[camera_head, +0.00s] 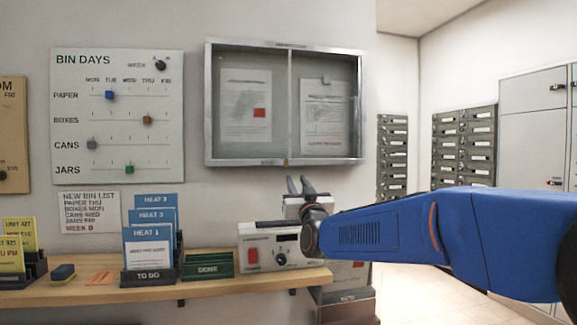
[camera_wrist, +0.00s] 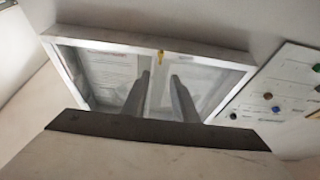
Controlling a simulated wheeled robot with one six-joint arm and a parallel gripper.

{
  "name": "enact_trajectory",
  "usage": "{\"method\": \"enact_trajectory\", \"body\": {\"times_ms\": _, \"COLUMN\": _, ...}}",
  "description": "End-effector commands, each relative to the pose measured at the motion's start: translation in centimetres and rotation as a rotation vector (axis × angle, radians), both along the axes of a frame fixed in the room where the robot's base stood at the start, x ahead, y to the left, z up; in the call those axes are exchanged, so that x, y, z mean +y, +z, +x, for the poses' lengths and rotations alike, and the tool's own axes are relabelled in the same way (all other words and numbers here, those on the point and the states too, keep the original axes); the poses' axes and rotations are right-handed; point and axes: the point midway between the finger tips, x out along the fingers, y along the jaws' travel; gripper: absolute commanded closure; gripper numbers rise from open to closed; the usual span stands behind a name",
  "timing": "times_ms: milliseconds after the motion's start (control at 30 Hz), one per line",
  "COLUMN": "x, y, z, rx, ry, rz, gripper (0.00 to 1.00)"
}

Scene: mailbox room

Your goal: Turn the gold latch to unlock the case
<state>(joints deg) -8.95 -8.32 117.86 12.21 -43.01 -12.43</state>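The glass-fronted case (camera_head: 286,103) hangs on the wall in a silver frame, with papers behind its two panes. The gold latch is a small piece at the middle of the case's bottom rail, too small to make out clearly in the head view. In the wrist view the latch (camera_wrist: 161,57) shows on the rail of the case (camera_wrist: 205,52), ahead of the gap between my fingertips. My gripper (camera_head: 298,182) is below the case, fingers pointing up and apart. The fingers (camera_wrist: 159,80) are open and empty, and appear apart from the latch.
A wooden shelf (camera_head: 80,297) runs below, with blue HEAT cards (camera_head: 149,245), a green DONE tray (camera_head: 207,266) and a white box with a red switch (camera_head: 271,248) near my gripper. A BIN DAYS board (camera_head: 117,170) hangs left of the case. Grey mailboxes (camera_head: 464,147) stand right.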

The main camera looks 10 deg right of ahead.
Motion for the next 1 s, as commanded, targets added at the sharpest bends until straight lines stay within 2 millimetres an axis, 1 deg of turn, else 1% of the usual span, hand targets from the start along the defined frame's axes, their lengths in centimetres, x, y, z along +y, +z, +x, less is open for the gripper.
{"method": "enact_trajectory", "body": {"times_ms": 33, "x": 0.0, "y": 0.3, "z": 0.9, "rx": 0.000, "ry": -0.001, "rz": 0.000, "gripper": 0.74}}
{"method": "enact_trajectory", "body": {"times_ms": 100, "x": 0.0, "y": 0.8, "z": 2.1, "rx": 0.001, "ry": -0.001, "rz": 0.000, "gripper": 0.74}}
{"method": "enact_trajectory", "body": {"times_ms": 400, "x": 0.0, "y": 2.8, "z": 6.9, "rx": 0.001, "ry": 0.000, "rz": -0.001, "gripper": 0.74}}
{"method": "enact_trajectory", "body": {"times_ms": 600, "x": 0.0, "y": 4.0, "z": 9.8, "rx": 0.000, "ry": 0.000, "rz": -0.001, "gripper": 0.74}}
{"method": "enact_trajectory", "body": {"times_ms": 800, "x": 0.0, "y": 4.7, "z": 11.6, "rx": 0.001, "ry": 0.000, "rz": -0.001, "gripper": 0.74}}
{"method": "enact_trajectory", "body": {"times_ms": 1000, "x": 0.0, "y": 5.0, "z": 12.0, "rx": 0.000, "ry": 0.000, "rz": -0.001, "gripper": 0.74}}
